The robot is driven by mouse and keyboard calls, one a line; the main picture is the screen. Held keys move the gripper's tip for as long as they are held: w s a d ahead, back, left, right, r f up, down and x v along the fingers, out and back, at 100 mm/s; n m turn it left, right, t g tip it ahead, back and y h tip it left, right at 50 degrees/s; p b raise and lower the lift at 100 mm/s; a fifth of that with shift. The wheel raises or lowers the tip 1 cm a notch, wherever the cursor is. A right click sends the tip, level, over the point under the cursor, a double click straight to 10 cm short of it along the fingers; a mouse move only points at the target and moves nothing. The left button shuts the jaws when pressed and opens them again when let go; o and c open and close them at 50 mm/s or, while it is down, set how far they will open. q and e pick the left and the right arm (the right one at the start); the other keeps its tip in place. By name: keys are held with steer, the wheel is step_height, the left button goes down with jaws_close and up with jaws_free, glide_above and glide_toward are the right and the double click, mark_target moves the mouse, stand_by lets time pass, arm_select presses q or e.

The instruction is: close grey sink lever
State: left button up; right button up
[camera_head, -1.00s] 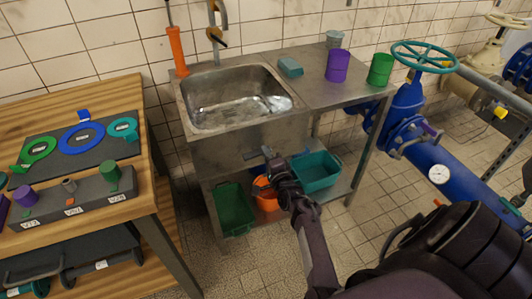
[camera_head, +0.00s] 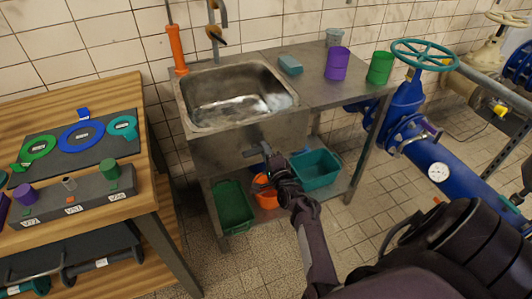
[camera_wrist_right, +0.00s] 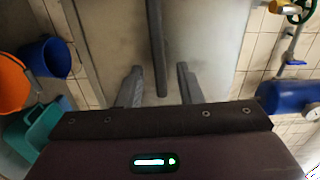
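The steel sink (camera_head: 215,150) stands against the tiled wall with shiny water in its basin. A grey lever (camera_head: 254,152) sticks out at the sink's front panel. My right gripper (camera_head: 270,158) is right at the lever and partly hides it. In the right wrist view the lever is a dark grey bar (camera_wrist_right: 157,45) that reaches down between the two fingers of my right gripper (camera_wrist_right: 160,82). The fingers are apart, with a gap on each side of the bar. My left gripper is not in view.
A green bin (camera_head: 233,207), an orange bucket (camera_head: 264,194) and a teal bin (camera_head: 316,170) are under the sink. A wooden table (camera_head: 150,190) stands left. Blue pipework (camera_head: 440,165) with a teal handwheel (camera_head: 424,55) is at right. Tiled floor lies clear between.

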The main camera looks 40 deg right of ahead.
steer(key=p+v, duration=0.5)
steer(key=v, duration=0.2)
steer(key=shift+s, duration=0.4)
steer(key=shift+a, duration=0.1)
steer(key=s+a+f+n+g+y, duration=0.2)
steer(key=s+a+f+n, duration=0.25)
steer(key=f, duration=0.25)
steer(key=s+a+f+n+g+y, duration=0.1)
steer(key=s+a+f+n+g, duration=0.2)
steer(key=a+f, duration=0.35)
steer(key=s+a+f+n+g+y, duration=0.2)
steer(key=s+a+f+n, duration=0.15)
steer(key=f, duration=0.55)
steer(key=s+f+n+g, duration=0.3)
steer(key=s+f+n, duration=0.1)
steer(key=s, duration=0.6)
steer(key=s+f+n+g, duration=0.3)
steer(key=s+f+n, duration=0.1)
steer(key=s, duration=0.7)
steer(key=s+f+n+g, duration=0.3)
steer(key=s+f, duration=0.3)
steer(key=s, duration=0.4)
steer(key=shift+s+a+n+h, duration=0.2)
steer(key=shift+a+n+h, duration=0.1)
steer(key=shift+a+n, duration=0.2)
